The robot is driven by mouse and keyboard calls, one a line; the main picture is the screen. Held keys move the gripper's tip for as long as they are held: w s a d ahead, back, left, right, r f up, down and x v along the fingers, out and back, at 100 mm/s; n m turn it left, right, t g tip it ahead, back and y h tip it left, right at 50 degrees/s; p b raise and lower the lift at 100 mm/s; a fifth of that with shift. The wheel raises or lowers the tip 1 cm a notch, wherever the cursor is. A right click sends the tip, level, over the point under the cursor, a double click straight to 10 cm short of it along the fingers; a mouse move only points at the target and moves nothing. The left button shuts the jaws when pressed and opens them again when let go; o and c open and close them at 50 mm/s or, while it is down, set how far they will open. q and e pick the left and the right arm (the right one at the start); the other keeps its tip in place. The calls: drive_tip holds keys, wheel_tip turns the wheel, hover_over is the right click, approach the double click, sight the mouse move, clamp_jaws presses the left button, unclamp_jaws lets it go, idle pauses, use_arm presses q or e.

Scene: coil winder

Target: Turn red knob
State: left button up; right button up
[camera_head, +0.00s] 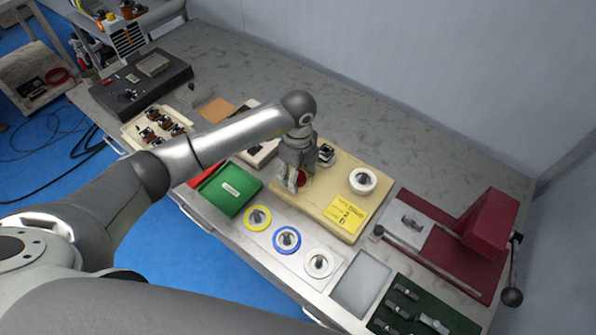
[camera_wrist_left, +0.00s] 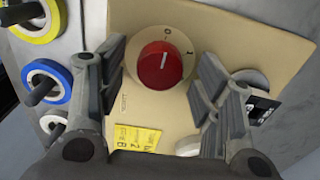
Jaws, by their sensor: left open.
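In the head view the red knob (camera_head: 304,178) shows only in part beside my gripper. My left gripper (camera_head: 291,186) points down at the panel. In the left wrist view its two fingers (camera_wrist_left: 160,85) are open, one on each side of the knob, with visible gaps between them and the knob. Whether the fingertips are level with the knob cannot be told. My right gripper is not in view.
A yellow label (camera_head: 347,213) and a white roll (camera_head: 363,181) are on the panel. Yellow (camera_head: 248,222), blue (camera_head: 277,242) and white (camera_head: 309,268) rings lie in front. A green tray (camera_head: 216,203) is at left, a dark red machine (camera_head: 487,225) at right.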

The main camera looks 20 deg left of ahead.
use_arm(q)
wheel_tip(320, 180, up, 12)
drive_tip(key=shift+f, duration=0.2)
idle(0.6)
